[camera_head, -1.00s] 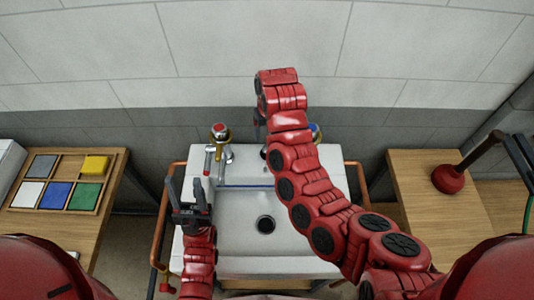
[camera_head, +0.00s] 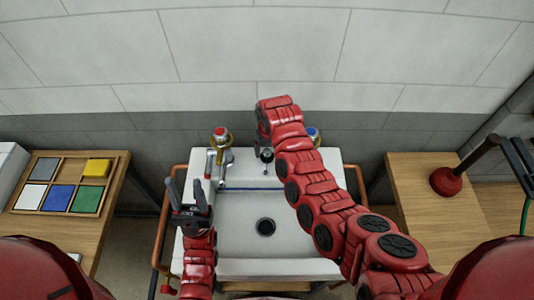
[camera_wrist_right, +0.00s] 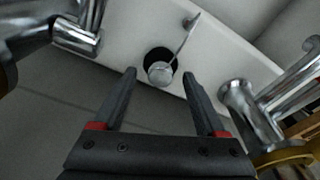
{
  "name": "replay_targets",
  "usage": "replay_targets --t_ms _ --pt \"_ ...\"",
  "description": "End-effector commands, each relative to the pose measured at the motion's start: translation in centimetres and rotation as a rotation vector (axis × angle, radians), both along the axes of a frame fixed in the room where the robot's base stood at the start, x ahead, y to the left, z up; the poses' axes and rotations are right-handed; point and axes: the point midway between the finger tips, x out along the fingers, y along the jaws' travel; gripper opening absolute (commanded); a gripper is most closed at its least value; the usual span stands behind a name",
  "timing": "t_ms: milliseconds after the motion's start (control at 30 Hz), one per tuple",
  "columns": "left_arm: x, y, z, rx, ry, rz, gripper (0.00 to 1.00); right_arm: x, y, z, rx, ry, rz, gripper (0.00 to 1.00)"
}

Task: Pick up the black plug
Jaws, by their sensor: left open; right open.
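The black plug (camera_wrist_right: 155,53) is on the white back ledge of the sink, between the two taps in the right wrist view. A round metal piece covers its middle, with a thin metal rod beside it. My right gripper (camera_wrist_right: 160,75) is open and empty, its fingertips at either side of the plug's near edge; I cannot tell the height gap. In the head view the plug (camera_head: 266,154) is a small dark shape beside my right wrist, partly hidden. My left gripper (camera_head: 186,192) is open and empty over the sink's left rim.
The sink (camera_head: 310,240) has a dark drain (camera_head: 265,227). A red-topped tap (camera_head: 221,136) and a blue-topped tap (camera_head: 314,134) flank the plug. A tray of coloured tiles (camera_head: 67,183) lies left; a plunger (camera_head: 448,178) lies on the right table.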

Motion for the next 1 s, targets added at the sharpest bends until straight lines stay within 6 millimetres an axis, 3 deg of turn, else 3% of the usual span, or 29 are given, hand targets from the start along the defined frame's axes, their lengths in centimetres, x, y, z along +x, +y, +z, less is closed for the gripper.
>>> replay_targets --t_ms 200,600,1000 --pt "0.0 0.0 -0.02 0.0 0.0 0.0 0.5 -0.02 0.01 -0.08 0.0 0.0 0.0 0.74" --pt "0.0 0.0 -0.02 0.0 0.0 0.0 0.5 -0.05 0.03 -0.07 0.001 0.001 0.0 0.02" --pt "0.0 0.0 -0.13 0.0 0.0 0.0 0.5 -0.04 0.05 -0.01 0.0 0.001 0.001 0.0"
